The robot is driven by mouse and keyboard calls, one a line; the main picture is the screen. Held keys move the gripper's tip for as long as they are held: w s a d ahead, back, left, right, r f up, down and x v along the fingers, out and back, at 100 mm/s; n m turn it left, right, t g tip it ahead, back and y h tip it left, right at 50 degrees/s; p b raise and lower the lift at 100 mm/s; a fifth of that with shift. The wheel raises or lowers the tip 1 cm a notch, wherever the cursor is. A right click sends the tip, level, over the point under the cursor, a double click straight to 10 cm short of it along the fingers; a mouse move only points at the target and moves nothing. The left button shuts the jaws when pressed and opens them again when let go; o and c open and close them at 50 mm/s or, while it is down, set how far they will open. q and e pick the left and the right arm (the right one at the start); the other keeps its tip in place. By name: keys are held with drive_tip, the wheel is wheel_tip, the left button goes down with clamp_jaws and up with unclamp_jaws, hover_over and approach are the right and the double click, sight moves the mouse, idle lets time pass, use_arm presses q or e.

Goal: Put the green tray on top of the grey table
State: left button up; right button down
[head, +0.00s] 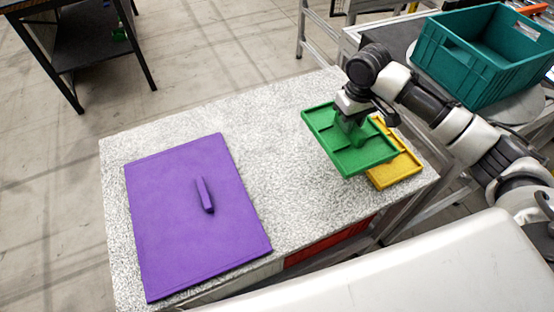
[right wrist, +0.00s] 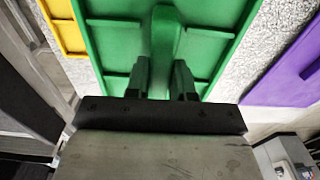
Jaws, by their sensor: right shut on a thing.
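The green tray (head: 350,158) is a shallow rimmed tray with a raised grip in its middle. My right gripper (head: 354,112) is shut on that grip from above. The right wrist view shows the two fingers (right wrist: 162,78) on either side of the grip of the green tray (right wrist: 105,40). The tray is over the right part of the grey speckled table (head: 270,120) and covers part of a yellow tray. I cannot tell whether it touches the table or is a little above it. My left gripper is not in view.
The yellow tray (head: 397,172) lies at the table's right end. A purple panel with a handle (head: 170,210) covers much of the left part. The strip between is bare. A teal crate (head: 470,70) stands at the upper right; a dark table (head: 85,45) stands upper left.

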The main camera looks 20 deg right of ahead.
drive_tip(key=s+a+f, duration=0.1)
drive_tip(key=a+f, duration=0.1)
drive_tip(key=a, duration=0.1)
drive_tip(key=s+a+f+p, duration=0.1)
drive_tip(key=a+f, duration=0.1)
drive_tip(key=a, duration=0.2)
drive_tip(key=s+a+f+p, duration=0.1)
drive_tip(key=a+f, duration=0.1)
drive_tip(key=a, duration=0.1)
drive_tip(key=shift+s+a+f, duration=0.15)
drive_tip(key=shift+s, duration=0.25)
drive_tip(key=shift+a+f, duration=0.1)
drive_tip(key=shift+f, duration=0.2)
drive_tip(key=shift+f+p, duration=0.45)
drive_tip(key=shift+f, duration=1.4)
drive_tip(key=c, duration=1)
unclamp_jaws()
drive_tip(key=shift+f, duration=0.1)
drive_tip(key=shift+o, duration=0.2)
wheel_tip(320, 180, up, 12)
